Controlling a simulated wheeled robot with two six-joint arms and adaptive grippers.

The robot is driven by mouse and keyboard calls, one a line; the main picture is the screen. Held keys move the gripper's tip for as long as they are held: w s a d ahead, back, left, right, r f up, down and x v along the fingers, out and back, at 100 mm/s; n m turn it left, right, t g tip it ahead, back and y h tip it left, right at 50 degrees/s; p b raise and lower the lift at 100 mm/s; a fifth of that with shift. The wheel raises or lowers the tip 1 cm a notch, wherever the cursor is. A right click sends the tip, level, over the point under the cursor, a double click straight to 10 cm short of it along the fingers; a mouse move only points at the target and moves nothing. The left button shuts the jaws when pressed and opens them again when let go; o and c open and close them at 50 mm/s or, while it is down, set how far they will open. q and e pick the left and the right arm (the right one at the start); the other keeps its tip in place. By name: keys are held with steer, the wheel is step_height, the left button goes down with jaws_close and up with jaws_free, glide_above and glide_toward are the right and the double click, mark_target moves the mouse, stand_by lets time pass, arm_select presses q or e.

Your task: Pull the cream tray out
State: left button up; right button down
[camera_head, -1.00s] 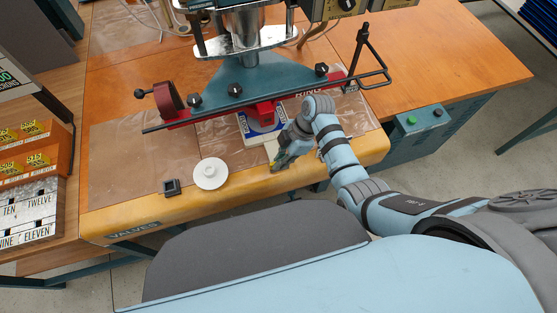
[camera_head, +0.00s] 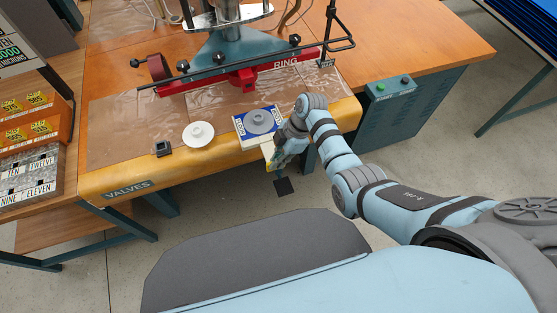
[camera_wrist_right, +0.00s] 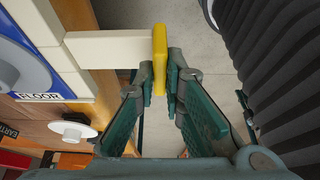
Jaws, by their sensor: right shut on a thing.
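The cream tray (camera_head: 248,143) lies flat on the front part of the wooden bench, in front of the press, with a blue panel and a grey disc (camera_head: 259,121) on it. In the right wrist view its cream stem (camera_wrist_right: 110,50) runs to a yellow handle bar (camera_wrist_right: 160,45). My right gripper (camera_head: 273,161) is at the bench's front edge, shut on the yellow handle, with its two fingers (camera_wrist_right: 160,78) on either side of the bar. My left gripper is not in view.
A white round dish (camera_head: 198,134) and a small dark square block (camera_head: 163,148) lie to the left. A teal button box (camera_head: 391,88) is at the right. The floor in front of the bench is open.

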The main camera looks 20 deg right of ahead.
steer(key=shift+w, duration=0.3)
steer(key=c, duration=1.7)
jaws_free()
steer(key=shift+s, duration=0.15)
steer(key=shift+r, duration=0.1)
steer(key=v, duration=1.2)
steer(key=shift+d, duration=0.1)
steer(key=shift+s, duration=0.1)
